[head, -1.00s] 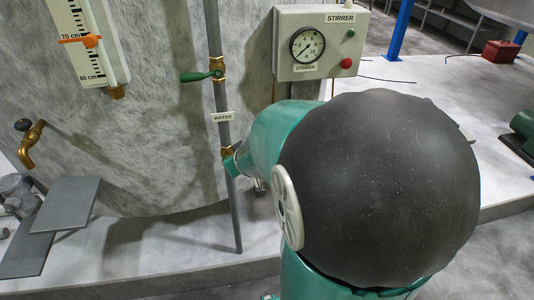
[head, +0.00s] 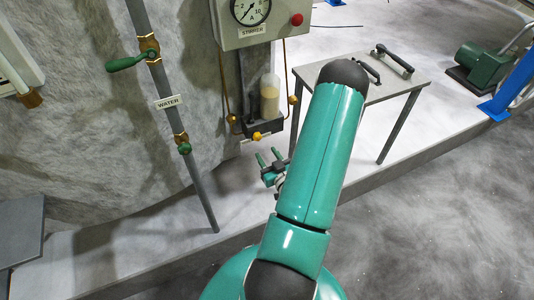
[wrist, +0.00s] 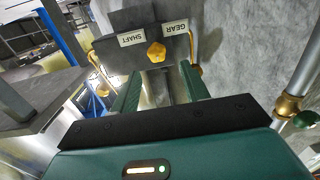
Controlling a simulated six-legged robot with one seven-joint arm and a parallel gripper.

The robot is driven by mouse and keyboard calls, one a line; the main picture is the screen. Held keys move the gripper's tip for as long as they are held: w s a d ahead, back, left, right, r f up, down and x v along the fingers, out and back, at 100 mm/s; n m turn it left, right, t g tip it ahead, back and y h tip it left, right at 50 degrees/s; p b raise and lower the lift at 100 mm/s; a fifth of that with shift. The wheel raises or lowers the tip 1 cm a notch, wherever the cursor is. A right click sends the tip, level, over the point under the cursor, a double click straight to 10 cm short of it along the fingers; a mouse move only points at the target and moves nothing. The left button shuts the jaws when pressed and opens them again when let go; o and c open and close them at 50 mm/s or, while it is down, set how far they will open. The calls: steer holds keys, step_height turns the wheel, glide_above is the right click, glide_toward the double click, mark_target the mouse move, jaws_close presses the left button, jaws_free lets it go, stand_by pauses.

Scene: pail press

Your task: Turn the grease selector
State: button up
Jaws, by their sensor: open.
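The grease selector is a yellow knob on the face of a dark block below the stirrer box; the knob (head: 257,135) shows small in the head view. In the wrist view the knob (wrist: 156,53) sits between an upside-down SHAFT label (wrist: 132,39) on the left and a GEAR label (wrist: 175,28) on the right. My gripper (head: 268,156) is open and empty, just below and in front of the block. In the wrist view both green fingers of my gripper (wrist: 161,78) point toward the block, with the knob beyond and between them. I see no contact.
A reservoir with pale yellow contents (head: 269,98) stands above the block. Thin brass pipes flank it. A small grey table (head: 385,82) stands to the right. The WATER pipe (head: 172,110) with green valve handles is to the left. The STIRRER box (head: 240,33) hangs above.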

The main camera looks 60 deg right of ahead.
mark_target(259, 139)
steer(key=shift+m+h, duration=0.3)
steer(key=x, duration=0.7)
steer(key=shift+w+d, duration=0.2)
steer(key=shift+d, duration=0.15)
steer(key=shift+w+d, duration=0.1)
steer(key=shift+w, duration=0.1)
steer(key=shift+c, duration=0.6)
steer(key=c, duration=0.4)
